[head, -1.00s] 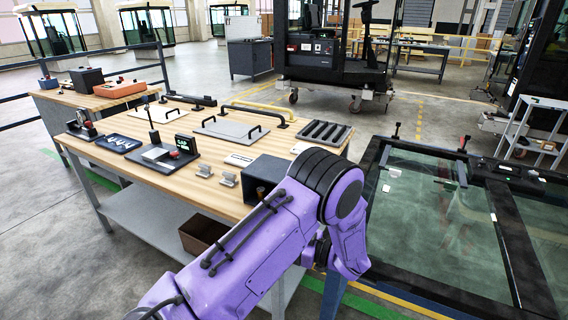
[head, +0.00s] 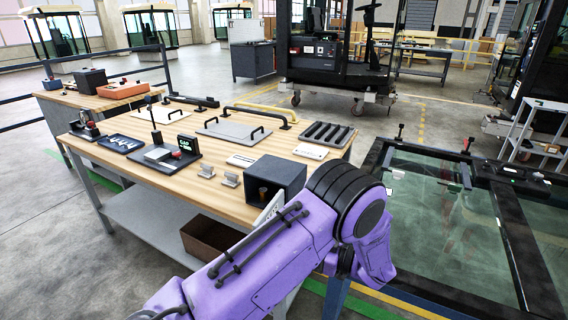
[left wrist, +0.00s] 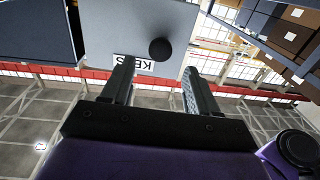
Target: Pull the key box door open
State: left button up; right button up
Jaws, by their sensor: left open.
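The dark grey key box (head: 289,174) stands at the front right corner of the wooden table, and its open front shows a small brown item inside. A pale panel (head: 269,209), apparently its door, stands swung out, partly hidden by my purple left arm. In the left wrist view the light grey door (left wrist: 110,30) carries a black round knob (left wrist: 161,49) and a partly covered KEYS label (left wrist: 145,63). The dark box (left wrist: 35,30) is at the left. My left gripper (left wrist: 157,68) is open, its fingers either side of the knob; contact cannot be told. My right gripper is not in view.
The wooden table (head: 190,180) holds plates with handles, a black ribbed tray (head: 327,134) and small metal brackets beside the box. A brown carton (head: 210,236) sits on the shelf below. A glass-panelled frame (head: 430,210) lies close on the right.

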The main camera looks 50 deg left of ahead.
pick_arm(q)
jog(key=v, duration=0.5)
jog(key=shift+w+d+b, duration=0.1)
jog(key=shift+d+b, duration=0.15)
jog(key=shift+b, duration=0.15)
